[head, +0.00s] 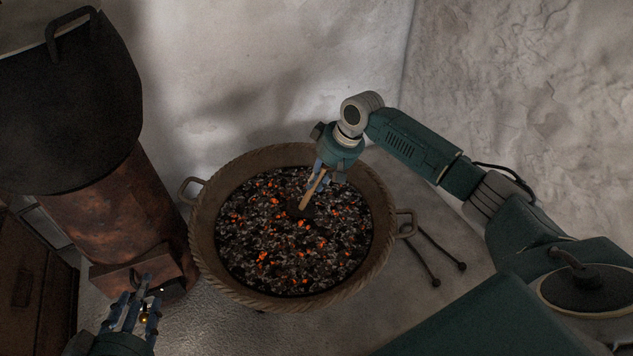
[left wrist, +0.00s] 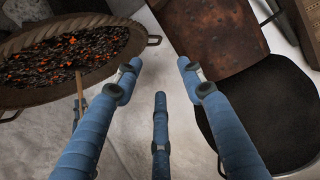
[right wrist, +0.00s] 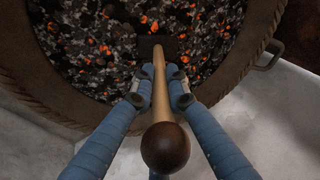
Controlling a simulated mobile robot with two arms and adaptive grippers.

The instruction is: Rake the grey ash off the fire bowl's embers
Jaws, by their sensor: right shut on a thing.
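The fire bowl (head: 258,297) is wide and brown with a rope-like rim and side handles. Dark embers (head: 262,238) with grey ash flecks and orange glowing spots fill it. My right gripper (head: 322,172) is over the bowl's back right part, shut on the wooden handle of a small rake (head: 312,190). The rake's dark head (right wrist: 164,45) is down at the embers; whether it touches cannot be told. The handle's round dark knob (right wrist: 165,148) is near the right wrist camera. My left gripper (head: 136,304) is open and empty, left of the bowl at the front.
A rusty cylinder (head: 115,205) with a dark pot (head: 65,110) on top stands left of the bowl. Two dark tongs-like rods (head: 428,262) lie right of the bowl. White walls rise behind. A wooden cabinet (head: 30,285) is at the far left.

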